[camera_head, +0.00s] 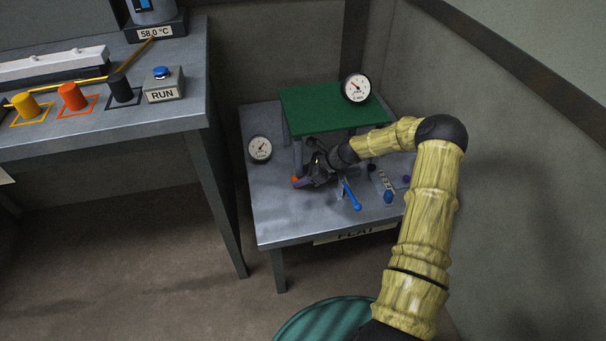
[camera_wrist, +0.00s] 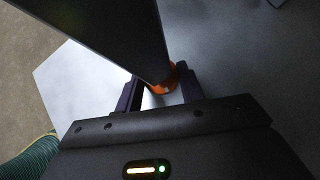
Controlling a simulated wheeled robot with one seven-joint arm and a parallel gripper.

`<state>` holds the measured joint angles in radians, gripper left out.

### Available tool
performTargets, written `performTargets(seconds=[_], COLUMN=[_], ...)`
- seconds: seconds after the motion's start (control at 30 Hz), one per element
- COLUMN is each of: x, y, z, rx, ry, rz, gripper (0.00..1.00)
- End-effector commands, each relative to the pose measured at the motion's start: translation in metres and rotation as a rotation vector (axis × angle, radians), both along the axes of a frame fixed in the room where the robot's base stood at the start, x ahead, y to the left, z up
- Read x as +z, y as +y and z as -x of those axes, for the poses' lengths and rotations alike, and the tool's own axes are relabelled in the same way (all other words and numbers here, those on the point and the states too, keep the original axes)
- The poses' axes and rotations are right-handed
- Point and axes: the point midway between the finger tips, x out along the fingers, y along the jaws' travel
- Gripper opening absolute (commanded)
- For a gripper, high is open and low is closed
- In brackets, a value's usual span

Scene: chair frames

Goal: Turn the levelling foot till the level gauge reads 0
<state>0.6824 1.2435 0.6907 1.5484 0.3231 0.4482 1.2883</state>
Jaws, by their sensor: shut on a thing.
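The orange levelling foot (camera_head: 296,181) is at the base of a leg of the small green-topped table (camera_head: 322,107). It also shows in the wrist view (camera_wrist: 162,86), partly hidden behind the dark leg (camera_wrist: 115,30). My gripper (camera_head: 304,180) is shut on the foot, one purple finger on each side of it in the wrist view (camera_wrist: 160,90). A round white gauge (camera_head: 356,87) sits at the green top's right corner. Another round gauge (camera_head: 260,148) stands at the left of the grey table. Neither dial's figures can be read, and I cannot tell which is the level gauge.
The grey table (camera_head: 285,228) carries a blue-handled lever (camera_head: 351,196), a blue knob (camera_head: 388,197) and a labelled strip close to my arm. A workbench (camera_head: 150,115) with colored knobs and a RUN button (camera_head: 163,84) stands at left. Walls close in behind and right.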

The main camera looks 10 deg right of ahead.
Motion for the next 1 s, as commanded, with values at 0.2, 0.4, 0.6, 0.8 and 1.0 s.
performTargets(seconds=[0.2, 0.4, 0.6, 0.8, 1.0], x=[-0.002, -0.002, -0.001, 0.002, 0.015], y=[-0.001, -0.001, 0.0, -0.001, -0.009], z=[0.001, 0.001, 0.0, 0.0, 0.001], rx=[0.002, 0.001, 0.001, 0.001, 0.001], ry=[0.002, 0.002, 0.001, 0.0, -0.001], rz=[0.002, 0.002, 0.001, 0.001, 0.002], gripper=[0.16, 0.54, 0.6, 0.6, 0.6])
